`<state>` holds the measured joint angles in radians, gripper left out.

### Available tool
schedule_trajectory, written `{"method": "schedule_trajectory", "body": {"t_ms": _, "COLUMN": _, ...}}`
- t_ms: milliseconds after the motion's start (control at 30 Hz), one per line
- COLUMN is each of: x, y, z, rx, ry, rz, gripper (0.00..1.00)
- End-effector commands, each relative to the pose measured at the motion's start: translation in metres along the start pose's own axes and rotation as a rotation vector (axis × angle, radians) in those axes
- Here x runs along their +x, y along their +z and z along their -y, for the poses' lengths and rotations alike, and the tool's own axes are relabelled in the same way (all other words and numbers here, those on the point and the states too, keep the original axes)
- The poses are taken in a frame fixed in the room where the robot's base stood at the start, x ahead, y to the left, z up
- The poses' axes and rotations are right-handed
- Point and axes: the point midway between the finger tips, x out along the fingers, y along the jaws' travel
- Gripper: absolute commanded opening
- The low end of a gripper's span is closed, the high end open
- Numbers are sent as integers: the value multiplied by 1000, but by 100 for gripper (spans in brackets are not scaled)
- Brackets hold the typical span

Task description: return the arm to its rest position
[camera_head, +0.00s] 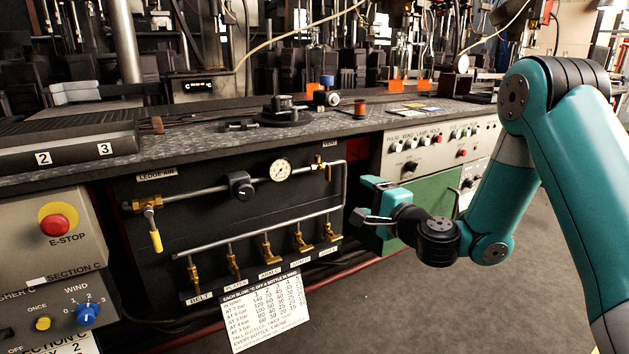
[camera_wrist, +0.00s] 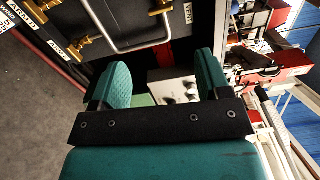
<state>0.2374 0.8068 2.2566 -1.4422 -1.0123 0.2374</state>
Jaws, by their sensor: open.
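My teal arm (camera_head: 500,205) reaches in from the right edge of the head view, bent at a raised joint and then turned left. My gripper (camera_head: 372,205) is at its end, in front of the machine's front, just right of the black pipe panel (camera_head: 240,215). The wrist view shows my gripper (camera_wrist: 163,80) with its two teal fingers spread apart and nothing between them. From these frames I cannot tell whether it touches the panel behind it.
A pressure gauge (camera_head: 280,169), a yellow-handled lever (camera_head: 155,240) and several brass valves are on the panel. A red E-stop (camera_head: 54,225) is at left. A control panel (camera_head: 437,148) and green panel (camera_head: 435,195) are behind my gripper. Open floor (camera_head: 420,310) lies below.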

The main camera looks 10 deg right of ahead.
Motion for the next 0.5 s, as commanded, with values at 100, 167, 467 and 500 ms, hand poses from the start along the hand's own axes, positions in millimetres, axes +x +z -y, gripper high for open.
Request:
{"method": "schedule_trajectory", "body": {"t_ms": 100, "x": 0, "y": 20, "z": 9, "rx": -49, "ry": 5, "rz": 70, "gripper": 70}}
{"method": "schedule_trajectory", "body": {"t_ms": 167, "x": -2, "y": 45, "z": 19, "rx": -114, "ry": 14, "rz": 161, "gripper": 70}}
{"method": "schedule_trajectory", "body": {"t_ms": 467, "x": -105, "y": 211, "z": 36, "rx": -756, "ry": 235, "rz": 901, "gripper": 70}}
{"method": "schedule_trajectory", "body": {"t_ms": 500, "x": -126, "y": 219, "z": 34, "rx": -837, "ry": 280, "rz": 981, "gripper": 70}}
